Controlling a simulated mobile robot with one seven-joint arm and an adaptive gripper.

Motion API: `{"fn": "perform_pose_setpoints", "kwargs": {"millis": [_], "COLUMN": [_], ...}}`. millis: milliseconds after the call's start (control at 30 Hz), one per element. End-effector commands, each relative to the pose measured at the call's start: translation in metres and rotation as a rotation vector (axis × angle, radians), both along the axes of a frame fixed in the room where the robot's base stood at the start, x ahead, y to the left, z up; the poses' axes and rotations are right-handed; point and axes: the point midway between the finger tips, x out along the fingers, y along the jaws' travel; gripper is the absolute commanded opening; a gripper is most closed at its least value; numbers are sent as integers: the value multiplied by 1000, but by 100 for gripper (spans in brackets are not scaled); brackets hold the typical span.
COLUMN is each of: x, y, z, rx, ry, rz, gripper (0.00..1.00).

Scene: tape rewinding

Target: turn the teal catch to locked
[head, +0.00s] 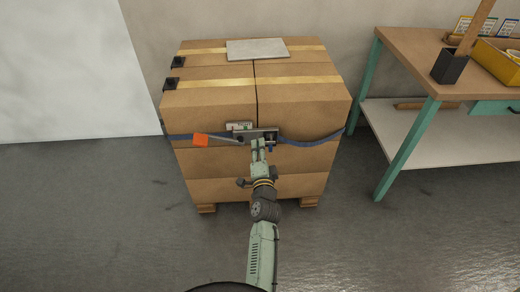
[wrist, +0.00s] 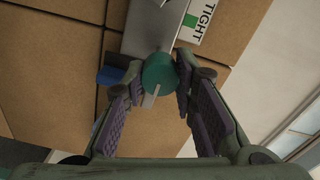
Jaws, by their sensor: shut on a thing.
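The teal catch (wrist: 158,70) is a round knob with a pale pointer line on its face, on the metal strap tensioner (head: 243,135) at the crate's front. My gripper (wrist: 160,84) has its purple-padded fingers on either side of the knob and is shut on it. In the head view my gripper (head: 259,146) reaches up to the tensioner, and the knob is too small and covered to make out. A white label (wrist: 201,22) reading TIGHT, with a green patch, sits beside the tensioner. Whether the catch stands at locked cannot be read.
A blue strap (head: 315,141) runs around the large cardboard-covered crate (head: 230,165). A workbench (head: 405,46) with teal legs stands at right. The floor at left is clear.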

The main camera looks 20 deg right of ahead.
Motion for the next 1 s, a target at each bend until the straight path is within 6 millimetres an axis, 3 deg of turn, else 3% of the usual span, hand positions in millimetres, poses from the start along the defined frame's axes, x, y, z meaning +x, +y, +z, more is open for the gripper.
{"fn": "perform_pose_setpoints", "kwargs": {"millis": [167, 200, 500, 833, 1000], "x": [1, 1, 0, 0, 0], "y": [0, 0, 0, 0, -1], "z": [2, 2, 1, 3, 23], "rx": [0, 0, 0, -2, -3], "ry": [-3, -3, -1, -1, -5], "rz": [1, 1, 0, 1, 0], "gripper": [0, 26, 45, 45, 45]}}
